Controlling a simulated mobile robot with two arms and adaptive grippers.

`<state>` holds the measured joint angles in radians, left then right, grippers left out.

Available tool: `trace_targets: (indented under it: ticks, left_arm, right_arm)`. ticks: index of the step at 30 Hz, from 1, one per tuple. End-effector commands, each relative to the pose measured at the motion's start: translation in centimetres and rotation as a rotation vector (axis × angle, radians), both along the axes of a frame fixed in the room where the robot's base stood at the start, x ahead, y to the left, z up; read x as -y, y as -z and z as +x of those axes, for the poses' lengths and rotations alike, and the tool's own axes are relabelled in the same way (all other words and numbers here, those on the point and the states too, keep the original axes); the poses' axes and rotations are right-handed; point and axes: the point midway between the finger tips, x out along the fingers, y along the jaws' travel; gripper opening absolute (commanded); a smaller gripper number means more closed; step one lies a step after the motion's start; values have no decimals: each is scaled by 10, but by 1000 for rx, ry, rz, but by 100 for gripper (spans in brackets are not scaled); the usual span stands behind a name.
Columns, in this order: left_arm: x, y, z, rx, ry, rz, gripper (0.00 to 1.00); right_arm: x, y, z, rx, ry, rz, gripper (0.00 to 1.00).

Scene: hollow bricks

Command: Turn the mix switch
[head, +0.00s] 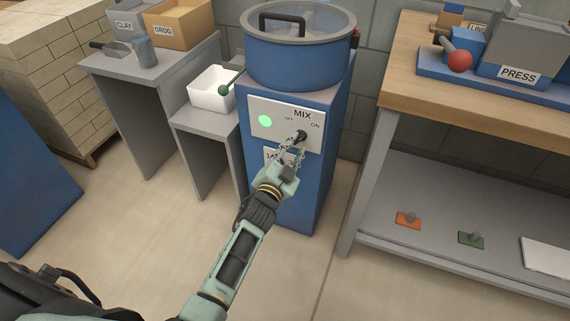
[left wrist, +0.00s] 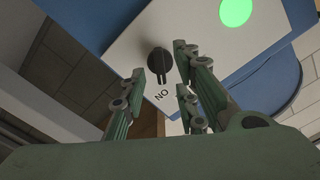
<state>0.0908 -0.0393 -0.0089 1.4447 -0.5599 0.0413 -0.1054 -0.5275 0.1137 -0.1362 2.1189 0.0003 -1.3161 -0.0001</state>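The mix switch is a black knob (head: 300,136) on a white MIX panel (head: 262,104) on the front of the blue mixer stand. In the left wrist view the knob (left wrist: 159,62) appears to point toward the ON label (left wrist: 162,95). A round green light (head: 265,121) glows on the panel's left part. My left gripper (head: 292,146) is in front of the panel at the knob. In the left wrist view its fingers (left wrist: 163,78) are spread with a gap around the knob's near side; I cannot tell whether they touch it. My right gripper is not in view.
A blue mixing drum (head: 295,62) with a clear lid tops the stand. A white bin (head: 208,96) sits on a low grey table (head: 205,122) at its left. A wooden-topped workbench (head: 420,100) with a press (head: 517,74) stands right. Open floor lies in front.

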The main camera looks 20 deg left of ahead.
Motion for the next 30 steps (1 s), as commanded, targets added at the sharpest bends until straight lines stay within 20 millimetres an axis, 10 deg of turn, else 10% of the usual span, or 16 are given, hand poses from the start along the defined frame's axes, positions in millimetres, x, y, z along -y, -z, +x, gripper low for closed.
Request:
trace_targets:
  ticks: [12,30]
  left_arm:
    - [-3,1,-81,-3,0,1,28]
    - [-3,1,-90,-1,0,0,28]
  right_arm:
    - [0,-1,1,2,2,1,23]
    - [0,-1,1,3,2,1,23]
